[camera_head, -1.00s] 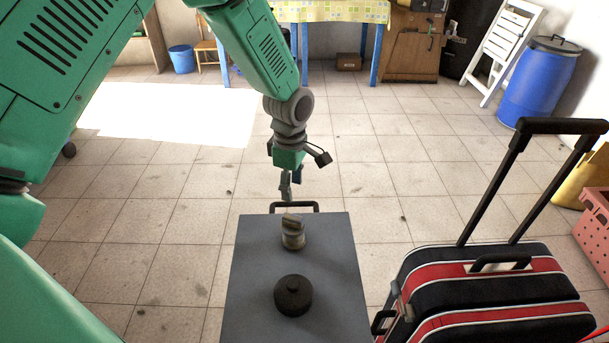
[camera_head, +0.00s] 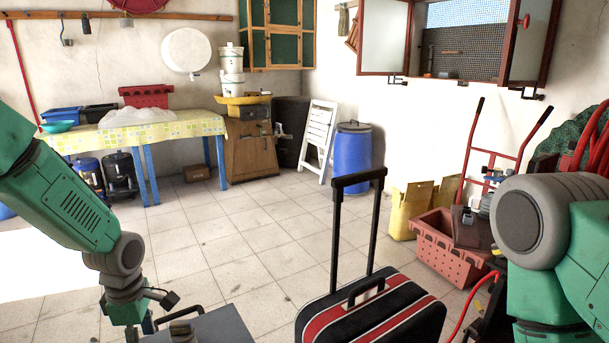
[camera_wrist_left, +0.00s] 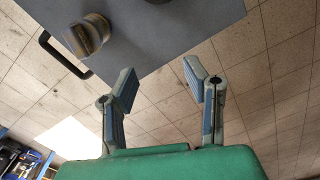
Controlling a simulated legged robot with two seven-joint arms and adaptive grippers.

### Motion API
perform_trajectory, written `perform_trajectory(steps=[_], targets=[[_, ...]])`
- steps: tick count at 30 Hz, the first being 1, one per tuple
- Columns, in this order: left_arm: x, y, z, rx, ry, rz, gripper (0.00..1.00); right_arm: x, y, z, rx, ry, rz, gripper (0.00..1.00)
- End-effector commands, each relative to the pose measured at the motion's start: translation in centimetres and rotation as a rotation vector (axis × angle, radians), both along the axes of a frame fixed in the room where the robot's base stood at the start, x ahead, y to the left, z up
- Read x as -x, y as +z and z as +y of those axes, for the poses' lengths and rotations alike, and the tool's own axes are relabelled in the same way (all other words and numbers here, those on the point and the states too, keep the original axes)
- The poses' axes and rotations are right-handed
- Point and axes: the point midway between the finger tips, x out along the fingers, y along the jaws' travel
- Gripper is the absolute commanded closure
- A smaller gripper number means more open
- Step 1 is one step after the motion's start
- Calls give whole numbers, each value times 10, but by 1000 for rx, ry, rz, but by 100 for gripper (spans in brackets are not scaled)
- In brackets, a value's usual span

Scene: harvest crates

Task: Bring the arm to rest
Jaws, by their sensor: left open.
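My left arm (camera_head: 75,200) comes in from the left of the head view and bends down at the wrist. My left gripper (camera_wrist_left: 163,85) is open in the left wrist view, its two fingers apart with nothing between them. In the head view the gripper (camera_head: 137,334) is at the bottom edge, partly cut off, beside the grey flat-topped box (camera_head: 228,325). The box also fills the top of the wrist view (camera_wrist_left: 165,45). A brownish stubby object (camera_wrist_left: 90,36) stands on it, apart from the fingers. My right arm (camera_head: 560,230) shows at the right; its gripper is out of view.
A black and red suitcase (camera_head: 375,318) with a raised handle stands right of the box. A pink crate (camera_head: 455,262), yellow bags (camera_head: 408,208) and a red hand truck (camera_head: 480,150) are beyond it. A blue barrel (camera_head: 352,160) stands farther back. The tiled floor between is clear.

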Motion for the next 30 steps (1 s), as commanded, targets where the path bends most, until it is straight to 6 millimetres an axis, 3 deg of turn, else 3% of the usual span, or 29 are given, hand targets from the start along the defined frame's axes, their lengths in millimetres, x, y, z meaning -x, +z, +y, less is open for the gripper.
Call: perform_trajectory(steps=[2,9,17,23,27,30], targets=[[1,0,0,0,-2,0,58,0,0,0,0,0,0,31],[24,-33,-12,19,-177,1,58,0,0,0,0,0,-1,31],[68,-73,-26,42,-445,-11,58,0,0,0,0,0,0,31],[124,-113,-39,54,-758,-25,58,0,0,0,0,0,0,31],[190,-141,-44,46,-1094,-35,58,0,0,0,0,0,0,31],[234,-150,-44,22,-1340,-41,58,0,0,0,0,0,0,31]])
